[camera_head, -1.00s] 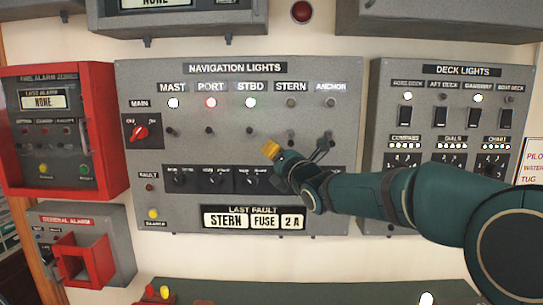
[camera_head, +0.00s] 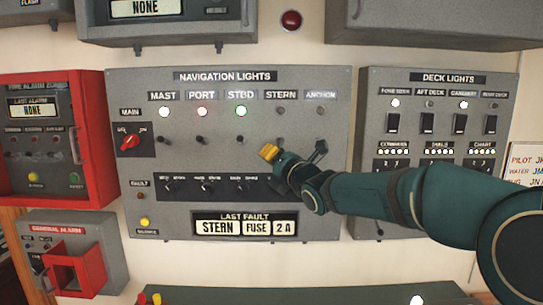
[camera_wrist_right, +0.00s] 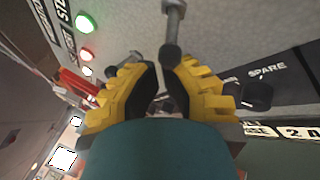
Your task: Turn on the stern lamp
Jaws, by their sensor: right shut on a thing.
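The grey navigation lights panel (camera_head: 335,90) is on the wall. Its stern lamp (camera_head: 280,111) is dark, as is the anchor lamp (camera_head: 320,110); mast, port and starboard lamps are lit. The stern switch (camera_head: 280,140) is a small lever below its lamp, just above my right gripper (camera_head: 269,153). In the right wrist view a lever, seemingly the stern switch (camera_wrist_right: 173,28), reaches down to the yellow fingertips of my right gripper (camera_wrist_right: 166,68). The fingers are closed around its end; the exact contact is partly hidden. My left gripper is out of view.
My right arm covers part of the lower right of the panel. A red main switch (camera_head: 130,142) is at left. The fault display (camera_head: 245,227) reads STERN FUSE 2 A. Rotary selectors line the strip below the levers. The deck lights panel (camera_head: 440,90) stands to the right.

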